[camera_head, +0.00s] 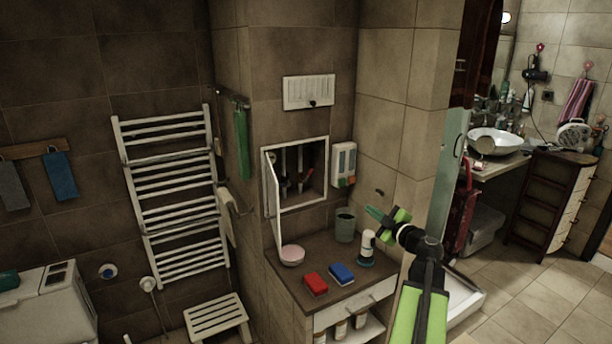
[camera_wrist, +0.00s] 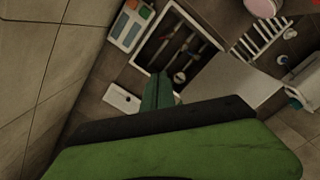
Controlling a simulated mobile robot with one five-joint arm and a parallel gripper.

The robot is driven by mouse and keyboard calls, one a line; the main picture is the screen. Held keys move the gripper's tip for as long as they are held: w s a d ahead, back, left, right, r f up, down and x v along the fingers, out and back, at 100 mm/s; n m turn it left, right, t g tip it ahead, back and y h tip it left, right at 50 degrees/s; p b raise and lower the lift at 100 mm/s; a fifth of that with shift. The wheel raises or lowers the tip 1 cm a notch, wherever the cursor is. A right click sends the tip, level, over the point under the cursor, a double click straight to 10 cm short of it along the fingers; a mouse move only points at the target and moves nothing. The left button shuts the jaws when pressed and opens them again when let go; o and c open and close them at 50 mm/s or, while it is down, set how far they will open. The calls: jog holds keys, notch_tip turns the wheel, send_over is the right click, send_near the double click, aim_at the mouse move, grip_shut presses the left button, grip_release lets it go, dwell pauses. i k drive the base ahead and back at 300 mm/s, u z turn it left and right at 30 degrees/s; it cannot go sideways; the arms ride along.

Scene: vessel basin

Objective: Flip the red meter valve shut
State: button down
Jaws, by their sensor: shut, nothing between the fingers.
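An open wall cabinet (camera_head: 325,165) in the middle of the head view holds vertical pipes. Small red parts (camera_head: 284,189) show low on the pipes; they are too small to tell the valve's handle position. Its white door (camera_head: 272,200) stands swung open to the left. The cabinet (camera_wrist: 142,61) also shows tilted in the wrist view, with pipes and a round meter-like part (camera_wrist: 180,77) inside. My gripper (camera_head: 376,215) is shut and empty, right of the cabinet and apart from it. Its green fingers also show in the wrist view (camera_wrist: 157,90).
A towel rack (camera_head: 170,190) is left.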

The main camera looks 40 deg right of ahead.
aim_at(304, 178)
jog(key=z, duration=0.05)
jog(key=i, duration=1)
jog(key=u, duration=0.05)
